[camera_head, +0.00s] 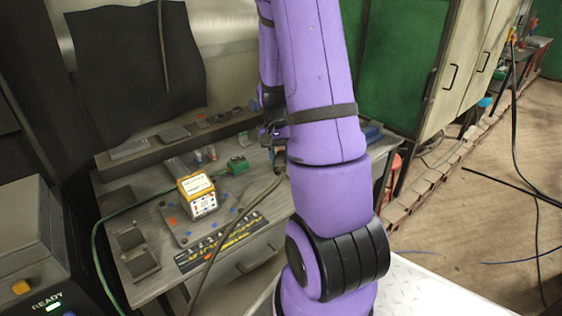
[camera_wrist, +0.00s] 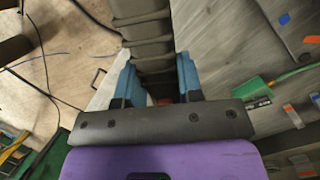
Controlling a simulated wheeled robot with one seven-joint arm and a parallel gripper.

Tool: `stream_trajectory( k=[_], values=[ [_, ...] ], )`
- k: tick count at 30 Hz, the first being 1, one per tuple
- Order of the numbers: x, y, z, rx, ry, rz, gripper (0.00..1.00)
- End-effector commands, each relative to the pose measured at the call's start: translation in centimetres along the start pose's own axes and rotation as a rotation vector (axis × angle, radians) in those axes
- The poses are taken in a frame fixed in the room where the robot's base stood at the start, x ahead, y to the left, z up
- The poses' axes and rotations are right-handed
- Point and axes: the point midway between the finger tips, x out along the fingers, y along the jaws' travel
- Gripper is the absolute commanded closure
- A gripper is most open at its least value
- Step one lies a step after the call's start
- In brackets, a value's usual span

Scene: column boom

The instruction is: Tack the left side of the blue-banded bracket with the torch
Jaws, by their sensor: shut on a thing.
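My gripper (camera_wrist: 157,80) has blue fingers closed on a dark ribbed body in the wrist view, which I take as the torch (camera_wrist: 150,38). An orange bit shows at its lower end between the fingers. In the head view my gripper is mostly hidden behind my purple arm, over the bench's right part. A dark cable (camera_head: 232,228) runs from there across the bench front. I cannot pick out the blue-banded bracket for certain. Small blue and orange patches show on the bench plate (camera_head: 180,229), and a blue patch (camera_wrist: 285,19) shows in the wrist view.
A yellow-and-white box (camera_head: 198,196) stands mid-bench. A green clamp (camera_head: 237,165) with a green cable lies behind it. Grey angle pieces (camera_head: 139,263) sit at the left. A shelf (camera_head: 170,140) with small parts runs along the back. A READY machine (camera_head: 32,250) stands left.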

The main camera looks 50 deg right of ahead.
Motion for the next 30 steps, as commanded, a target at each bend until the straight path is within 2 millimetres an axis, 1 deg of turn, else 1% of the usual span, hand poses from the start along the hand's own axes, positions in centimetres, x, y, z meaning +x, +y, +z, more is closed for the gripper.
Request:
stream_trajectory(
  k=[24,30],
  values=[
    [-5.0,0.3,2.0,0.001,0.002,-0.001,0.90],
    [-5.4,0.4,2.2,0.001,0.001,0.000,0.90]
  ],
)
